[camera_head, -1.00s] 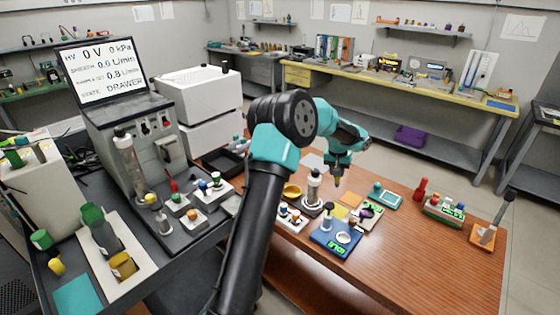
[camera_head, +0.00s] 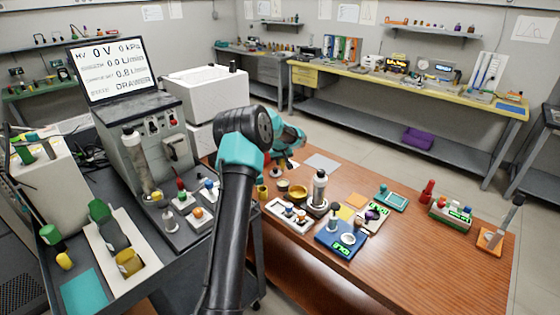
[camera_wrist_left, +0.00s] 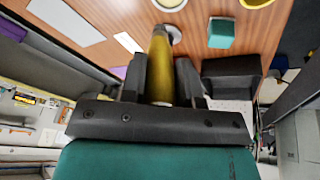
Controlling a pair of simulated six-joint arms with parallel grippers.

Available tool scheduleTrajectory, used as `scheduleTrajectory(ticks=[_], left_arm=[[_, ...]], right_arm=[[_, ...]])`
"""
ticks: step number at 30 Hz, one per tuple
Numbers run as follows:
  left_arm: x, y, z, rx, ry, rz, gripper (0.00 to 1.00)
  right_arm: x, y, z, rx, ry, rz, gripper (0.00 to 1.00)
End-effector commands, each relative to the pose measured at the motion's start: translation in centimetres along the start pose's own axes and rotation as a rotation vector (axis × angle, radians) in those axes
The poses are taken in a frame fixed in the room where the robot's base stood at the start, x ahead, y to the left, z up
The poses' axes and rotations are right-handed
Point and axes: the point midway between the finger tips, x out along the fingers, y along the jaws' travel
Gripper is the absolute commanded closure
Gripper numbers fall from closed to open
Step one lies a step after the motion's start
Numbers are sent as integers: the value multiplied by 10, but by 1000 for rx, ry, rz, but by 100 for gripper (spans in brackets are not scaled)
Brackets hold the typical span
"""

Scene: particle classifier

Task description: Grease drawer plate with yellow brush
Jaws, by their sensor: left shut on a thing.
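In the left wrist view, my left gripper (camera_wrist_left: 162,72) is shut on a yellow cylindrical handle, which I take to be the yellow brush (camera_wrist_left: 160,50). The handle points away from the gripper over the wooden table. A small grey disc shows at its far end; I cannot tell whether it belongs to the brush. In the head view my own elbow and forearm hide most of the gripper and the brush, near the table's far left corner. I cannot make out the drawer plate in either view. My right gripper is not in view.
The wooden table (camera_head: 420,235) carries a yellow bowl (camera_head: 298,192), a bottle (camera_head: 319,188), a blue device (camera_head: 340,240) and a teal dish (camera_head: 391,199). The machine with a screen (camera_head: 110,70) stands left, beside a white box (camera_head: 205,90).

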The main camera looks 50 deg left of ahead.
Motion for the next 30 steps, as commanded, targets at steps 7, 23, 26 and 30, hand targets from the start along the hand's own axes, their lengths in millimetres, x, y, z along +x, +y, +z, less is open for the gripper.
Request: scheduleTrajectory(ticks=[7,23,26,30], left_arm=[[0,0,0,1,-1,0,95],[34,-4,12,1,-2,-1,95],[42,-6,15,2,-2,-1,95],[51,-6,18,3,-1,0,95]], right_arm=[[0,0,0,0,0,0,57],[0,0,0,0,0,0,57],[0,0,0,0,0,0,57],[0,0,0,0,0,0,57]])
